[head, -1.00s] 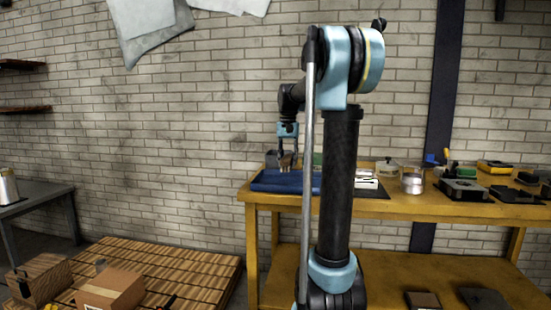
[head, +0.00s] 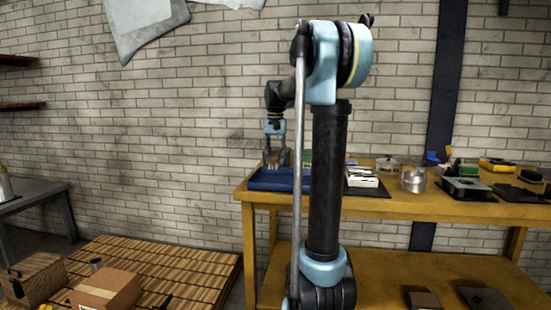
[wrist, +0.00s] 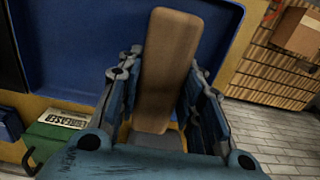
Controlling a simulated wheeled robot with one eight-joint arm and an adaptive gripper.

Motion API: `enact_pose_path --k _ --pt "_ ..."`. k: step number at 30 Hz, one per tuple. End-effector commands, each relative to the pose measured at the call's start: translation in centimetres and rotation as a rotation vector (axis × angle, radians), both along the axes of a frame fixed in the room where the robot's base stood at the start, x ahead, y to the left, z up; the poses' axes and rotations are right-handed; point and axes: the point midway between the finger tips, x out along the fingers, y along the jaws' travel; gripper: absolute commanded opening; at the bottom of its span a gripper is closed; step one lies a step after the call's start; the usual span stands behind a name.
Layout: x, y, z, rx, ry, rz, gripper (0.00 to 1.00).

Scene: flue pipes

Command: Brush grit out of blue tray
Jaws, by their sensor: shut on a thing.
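The blue tray (head: 300,182) lies at the left end of the yellow workbench; in the wrist view its blue wall and floor (wrist: 98,50) fill much of the upper part. My gripper (head: 277,160) is over the tray. In the wrist view my gripper (wrist: 162,95) has its two fingers on either side of a brown wooden block-like piece (wrist: 168,62), which looks like the brush's handle. Its bristles are not visible. I cannot make out any grit in the tray.
The yellow workbench (head: 420,203) also bears a white item (head: 362,177) on a dark mat, a clear jar (head: 413,180) and several tools to the right. A green box (wrist: 62,142) sits close by the tray. A slatted wooden pallet (head: 170,265) with boxes is on the floor.

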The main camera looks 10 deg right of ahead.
Motion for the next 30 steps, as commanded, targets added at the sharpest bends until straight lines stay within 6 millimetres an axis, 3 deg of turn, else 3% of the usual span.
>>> enact_pose_path --k 24,30 --pt "0.0 -0.1 -7.5 0.000 0.000 -0.002 0.12" --pt "-0.2 -0.9 -7.4 0.000 0.000 0.008 0.08"
